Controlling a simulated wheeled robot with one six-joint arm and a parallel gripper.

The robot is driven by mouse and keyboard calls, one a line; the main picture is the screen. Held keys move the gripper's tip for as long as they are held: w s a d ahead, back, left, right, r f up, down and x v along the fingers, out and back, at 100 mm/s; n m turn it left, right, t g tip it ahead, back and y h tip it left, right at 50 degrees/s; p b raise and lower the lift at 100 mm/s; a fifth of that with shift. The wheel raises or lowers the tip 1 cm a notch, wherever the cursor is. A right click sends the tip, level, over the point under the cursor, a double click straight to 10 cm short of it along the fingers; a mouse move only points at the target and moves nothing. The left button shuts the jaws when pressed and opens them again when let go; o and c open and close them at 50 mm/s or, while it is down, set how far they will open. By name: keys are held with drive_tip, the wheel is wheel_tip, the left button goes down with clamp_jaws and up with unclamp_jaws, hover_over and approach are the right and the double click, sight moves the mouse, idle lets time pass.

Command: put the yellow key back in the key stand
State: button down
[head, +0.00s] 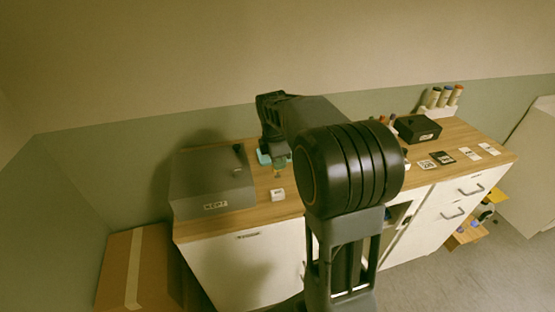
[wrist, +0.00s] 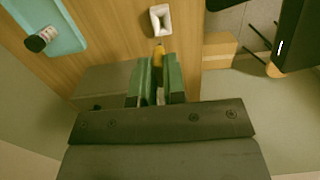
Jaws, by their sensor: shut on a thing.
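My gripper (wrist: 160,75) is shut on the yellow key (wrist: 158,50), whose yellow end shows just beyond the fingertips in the wrist view. A small white block with a rectangular opening, which looks like the key stand (wrist: 161,19), is on the wooden top just beyond the key, and a small gap shows between them in this view. In the head view the white stand (head: 277,195) is near the front edge of the cabinet top, and my gripper (head: 278,168) is behind and above it. The key is too small there to read clearly.
A teal tray (wrist: 66,41) with a small dark-capped bottle (wrist: 40,39) lies close by. A grey box (head: 212,186) stands at the left of the wooden top (head: 258,206). A black box (head: 417,129), cards and a rack of bottles (head: 437,108) are at the right.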

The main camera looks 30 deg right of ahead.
drive_tip(key=shift+f+b, duration=1.8)
drive_tip(key=shift+f, duration=1.1)
drive_tip(key=shift+f+b, duration=0.6)
drive_tip(key=shift+f, duration=1.05)
idle(0.4)
drive_tip(key=c, duration=1.1)
unclamp_jaws()
drive_tip(key=r, duration=0.9)
drive_tip(key=a+r, duration=0.1)
drive_tip(key=r, duration=0.3)
drive_tip(key=shift+w+r, duration=0.15)
drive_tip(key=shift+r, duration=0.25)
